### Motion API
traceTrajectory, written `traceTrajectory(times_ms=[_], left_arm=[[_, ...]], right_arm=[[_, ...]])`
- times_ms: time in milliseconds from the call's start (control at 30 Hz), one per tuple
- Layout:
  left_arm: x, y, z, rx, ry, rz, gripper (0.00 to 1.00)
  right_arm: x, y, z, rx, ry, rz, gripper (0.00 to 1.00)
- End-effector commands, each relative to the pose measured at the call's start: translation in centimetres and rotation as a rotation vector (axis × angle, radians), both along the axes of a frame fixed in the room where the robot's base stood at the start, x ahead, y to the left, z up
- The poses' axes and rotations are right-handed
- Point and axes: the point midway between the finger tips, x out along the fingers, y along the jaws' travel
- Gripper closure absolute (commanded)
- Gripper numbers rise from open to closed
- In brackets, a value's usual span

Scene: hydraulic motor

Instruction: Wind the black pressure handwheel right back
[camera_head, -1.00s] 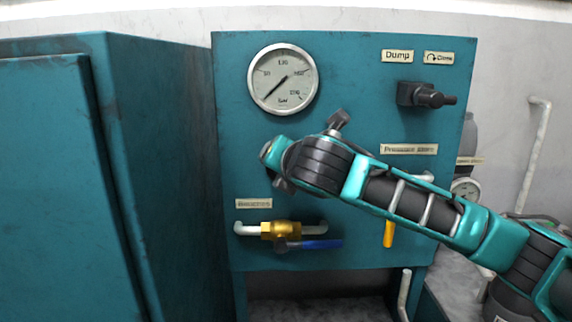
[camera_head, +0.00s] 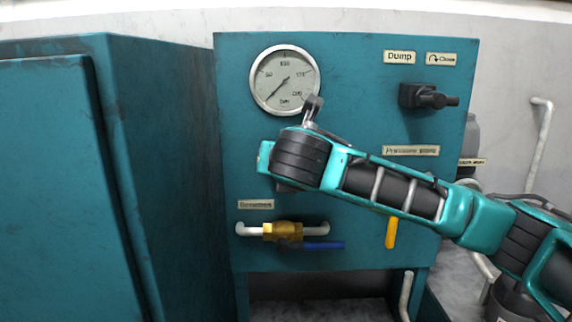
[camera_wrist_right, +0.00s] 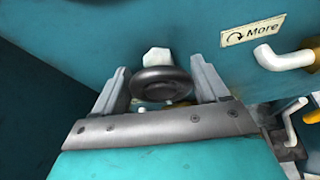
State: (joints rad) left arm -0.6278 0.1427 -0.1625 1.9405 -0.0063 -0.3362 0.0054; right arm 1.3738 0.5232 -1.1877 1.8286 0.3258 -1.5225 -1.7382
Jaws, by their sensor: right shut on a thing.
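The black pressure handwheel (camera_wrist_right: 161,83) is a round disc in front of a pale fitting on the teal panel, in the right wrist view. My right gripper (camera_wrist_right: 161,76) has one grey finger on each side of the wheel and is shut on its rim. In the head view my right arm's wrist hides the handwheel and the fingers. The "Pressure" label (camera_head: 411,151) shows above my forearm. The pressure gauge (camera_head: 285,80) has its needle pointing to the lower left. My left gripper is not in view.
A brass valve with a blue lever (camera_head: 322,245) sits below my wrist. A yellow lever (camera_head: 391,232) hangs under my forearm. The black dump knob (camera_head: 428,96) stands out at the upper right. A teal cabinet (camera_head: 60,190) stands at the left.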

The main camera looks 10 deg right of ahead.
Motion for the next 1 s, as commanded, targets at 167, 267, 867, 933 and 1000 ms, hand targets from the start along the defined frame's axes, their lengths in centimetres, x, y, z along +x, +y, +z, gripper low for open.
traceTrajectory(times_ms=[167, 267, 867, 933, 1000], left_arm=[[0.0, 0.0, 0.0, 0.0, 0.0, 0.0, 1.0], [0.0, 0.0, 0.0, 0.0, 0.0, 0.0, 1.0], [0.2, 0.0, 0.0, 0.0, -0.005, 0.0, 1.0], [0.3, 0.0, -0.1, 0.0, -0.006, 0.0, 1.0], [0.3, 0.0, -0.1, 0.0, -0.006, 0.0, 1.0]], right_arm=[[0.0, 0.0, -0.2, -0.004, 0.005, 0.0, 0.57], [0.0, 0.0, -0.2, -0.002, 0.004, 0.001, 0.17], [-2.7, 0.4, 1.1, 0.001, -0.004, 0.003, 0.06], [-4.1, 0.6, 1.7, 0.001, -0.003, 0.004, 0.06], [-5.6, 0.8, 2.3, 0.0, -0.003, 0.005, 0.06]])
